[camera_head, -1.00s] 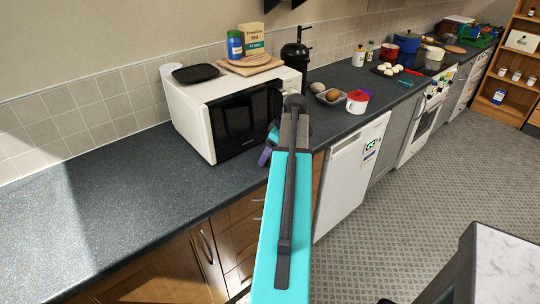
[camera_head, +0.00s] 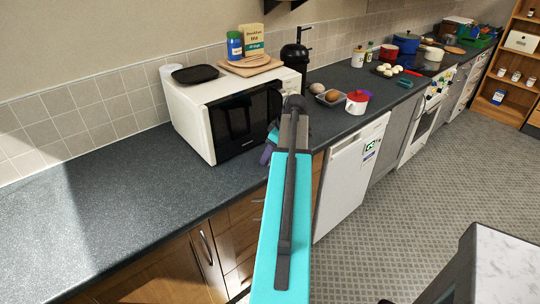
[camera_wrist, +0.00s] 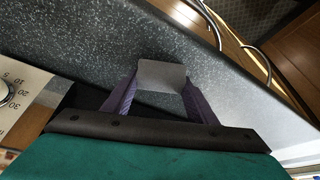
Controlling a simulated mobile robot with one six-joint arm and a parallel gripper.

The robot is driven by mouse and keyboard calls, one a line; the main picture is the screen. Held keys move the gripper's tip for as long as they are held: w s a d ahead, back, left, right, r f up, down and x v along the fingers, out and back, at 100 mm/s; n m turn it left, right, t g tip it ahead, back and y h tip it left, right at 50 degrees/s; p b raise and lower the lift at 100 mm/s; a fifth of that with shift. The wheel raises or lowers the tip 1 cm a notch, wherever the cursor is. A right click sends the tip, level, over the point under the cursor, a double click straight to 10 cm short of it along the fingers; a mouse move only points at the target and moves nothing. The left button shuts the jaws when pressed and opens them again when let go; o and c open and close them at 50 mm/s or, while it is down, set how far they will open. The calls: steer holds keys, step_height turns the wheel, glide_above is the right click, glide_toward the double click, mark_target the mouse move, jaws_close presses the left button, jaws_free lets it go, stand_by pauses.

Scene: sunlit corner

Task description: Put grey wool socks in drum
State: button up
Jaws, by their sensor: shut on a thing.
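My gripper (camera_wrist: 162,97) has purple fingers and is shut on a plain grey, flat-sided piece, the grey wool socks (camera_wrist: 162,76), above the dark worktop in the wrist view. In the head view my teal arm hides most of the gripper (camera_head: 267,153). Its purple part shows just in front of the microwave's right end, near the counter's front edge. The socks cannot be made out there. I cannot make out a drum in either view.
A white microwave (camera_head: 205,120) stands close by on the dark worktop (camera_head: 110,185). A bowl (camera_head: 328,98) and a red-lidded white pot (camera_head: 357,102) stand to the right. Below is a white appliance (camera_head: 345,185) with a closed front. The worktop's left part is clear.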

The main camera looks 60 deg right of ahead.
steer(key=shift+r, duration=0.1)
steer(key=shift+r+b, duration=0.8)
steer(key=shift+r, duration=0.75)
steer(key=s+a+r+b, duration=0.1)
steer(key=s+a+b, duration=0.2)
steer(key=s+a, duration=0.6)
steer(key=s, duration=0.4)
steer(key=shift+a+r+b, duration=0.15)
steer(key=shift+r+b, duration=0.2)
